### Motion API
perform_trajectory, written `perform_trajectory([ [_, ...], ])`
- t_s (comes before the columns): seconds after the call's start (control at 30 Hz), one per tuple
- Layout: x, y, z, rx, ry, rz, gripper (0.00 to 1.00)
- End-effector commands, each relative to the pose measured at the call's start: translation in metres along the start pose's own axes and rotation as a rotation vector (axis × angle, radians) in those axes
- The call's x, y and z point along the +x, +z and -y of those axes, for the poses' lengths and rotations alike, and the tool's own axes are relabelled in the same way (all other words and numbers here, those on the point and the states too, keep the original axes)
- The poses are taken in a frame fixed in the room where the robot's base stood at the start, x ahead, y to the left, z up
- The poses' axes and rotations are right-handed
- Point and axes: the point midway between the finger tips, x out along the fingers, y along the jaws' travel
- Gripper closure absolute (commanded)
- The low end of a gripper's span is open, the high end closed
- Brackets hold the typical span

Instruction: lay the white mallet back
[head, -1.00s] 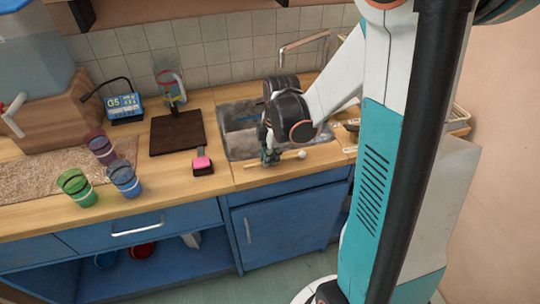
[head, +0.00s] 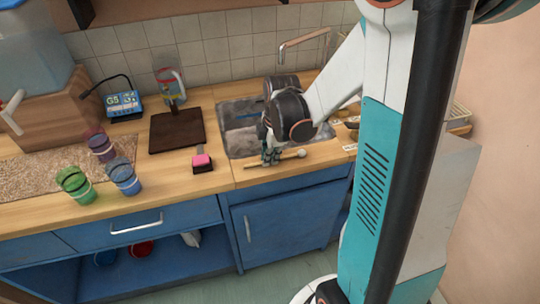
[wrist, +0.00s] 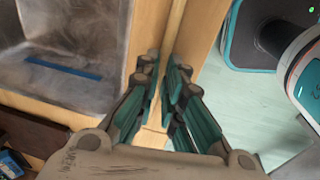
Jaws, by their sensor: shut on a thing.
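The white mallet, a thin wooden stick with a small pale ball head (head: 302,154), lies crosswise along the front counter strip before the sink. My gripper (head: 270,160) points down and is shut on its stick. In the wrist view my gripper (wrist: 172,92) has its teal fingers closed around the stick (wrist: 174,30), which runs roughly along the counter's front edge. The ball head is out of sight there. I cannot tell whether the mallet touches the counter or is held just above it.
The sink (head: 240,145) opens behind my gripper. A pink-topped block (head: 202,162) sits left of the mallet, with a dark board (head: 176,132) behind it. Green (head: 75,186), blue (head: 123,178) and purple (head: 99,146) cups stand further left. Bare counter separates the block and mallet.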

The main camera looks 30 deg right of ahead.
Motion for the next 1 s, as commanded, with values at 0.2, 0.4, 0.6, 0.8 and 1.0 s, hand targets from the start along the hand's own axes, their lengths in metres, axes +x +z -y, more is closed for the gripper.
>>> perform_trajectory([
  [0.2,0.0,0.0,0.0,0.0,0.0,0.0,0.68],
  [0.4,0.0,0.0,0.0,0.0,0.0,0.0,0.68],
  [0.6,-0.006,0.0,0.0,0.0,0.0,0.0,0.68],
  [0.8,-0.031,0.0,0.001,0.001,0.0,0.0,0.68],
  [1.0,-0.068,0.0,0.001,0.001,0.0,0.0,0.68],
])
